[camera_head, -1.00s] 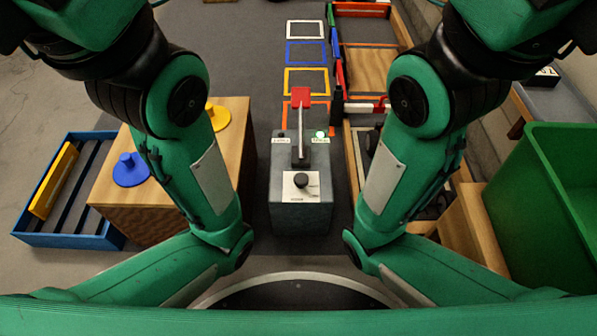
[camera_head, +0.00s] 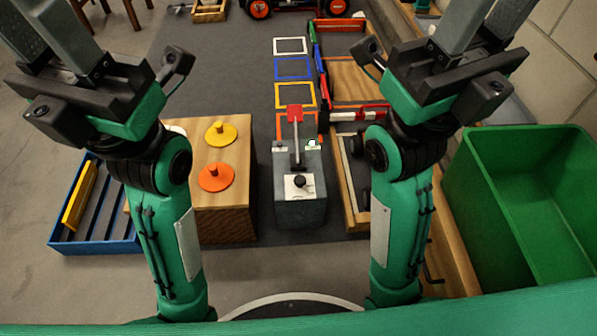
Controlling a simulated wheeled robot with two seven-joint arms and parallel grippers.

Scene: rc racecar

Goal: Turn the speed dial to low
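The speed dial is a black knob (camera_head: 299,181) on a white plate (camera_head: 300,193) on top of a grey control box (camera_head: 301,213). Its pointer setting is too small to read. Behind it on the box stands a lever with a red handle (camera_head: 295,113), and a green-white light (camera_head: 312,143) glows at its right. My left gripper (camera_head: 58,32) is at the upper left, and my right gripper (camera_head: 482,25) at the upper right. Both have their fingers apart and nothing between them, with the tips near or past the top edge. Both are well away from the dial.
A wooden box (camera_head: 232,212) with yellow (camera_head: 220,133) and orange (camera_head: 215,178) knobbed discs stands left of the control box. A blue rack (camera_head: 95,245) is farther left. A green bin (camera_head: 470,190) is at the right. Coloured floor frames and a wheeled car (camera_head: 300,5) lie beyond.

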